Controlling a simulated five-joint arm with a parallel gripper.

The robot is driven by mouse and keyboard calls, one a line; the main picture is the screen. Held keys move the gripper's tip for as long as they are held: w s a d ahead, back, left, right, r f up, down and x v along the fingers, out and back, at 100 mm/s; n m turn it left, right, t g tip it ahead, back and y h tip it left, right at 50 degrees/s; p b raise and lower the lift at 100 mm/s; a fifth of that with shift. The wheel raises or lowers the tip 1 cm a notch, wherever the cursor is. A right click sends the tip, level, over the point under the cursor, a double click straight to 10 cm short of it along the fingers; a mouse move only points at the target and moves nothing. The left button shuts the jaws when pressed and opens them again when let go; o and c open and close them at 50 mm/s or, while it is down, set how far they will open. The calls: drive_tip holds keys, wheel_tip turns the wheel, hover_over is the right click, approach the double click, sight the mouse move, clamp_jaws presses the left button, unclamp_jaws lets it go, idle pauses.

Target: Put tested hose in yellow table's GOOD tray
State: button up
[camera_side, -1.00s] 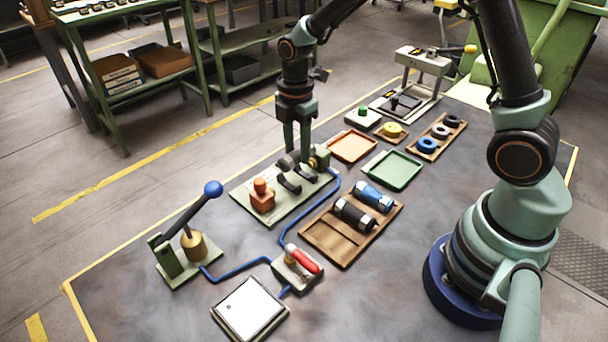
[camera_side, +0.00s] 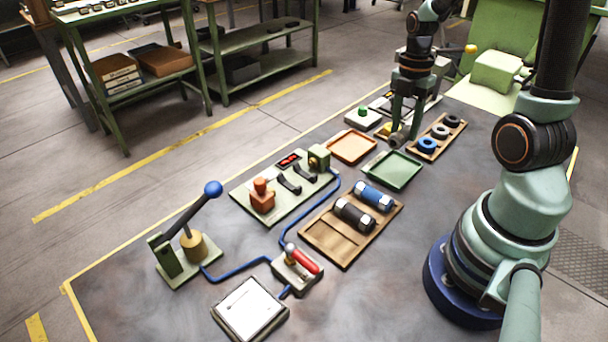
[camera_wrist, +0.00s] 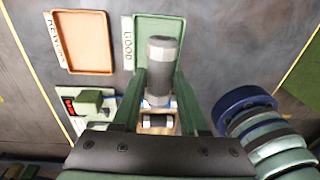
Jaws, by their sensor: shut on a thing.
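My gripper (camera_side: 403,128) is shut on a short dark grey hose (camera_wrist: 163,58). In the side view the hose hangs at the fingertips, just behind the green tray (camera_side: 375,171). In the wrist view the gripper (camera_wrist: 160,78) holds the hose between its green fingers. There the hose overlaps the green tray (camera_wrist: 143,25), labelled GOOD, and hides part of its floor. The visible floor of that tray is empty. The hose appears above the tray's level; the exact gap cannot be told.
The orange tray (camera_side: 351,161), labelled REWORK in the wrist view, is empty beside the green one. A wooden tray (camera_side: 321,231) holds a black and a blue hose. The test fixture (camera_side: 316,193) has an empty cradle. A wooden rack (camera_side: 428,157) holds rings.

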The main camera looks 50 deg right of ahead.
drive_tip(key=shift+f, duration=4.3)
drive_tip(key=o, duration=1.2)
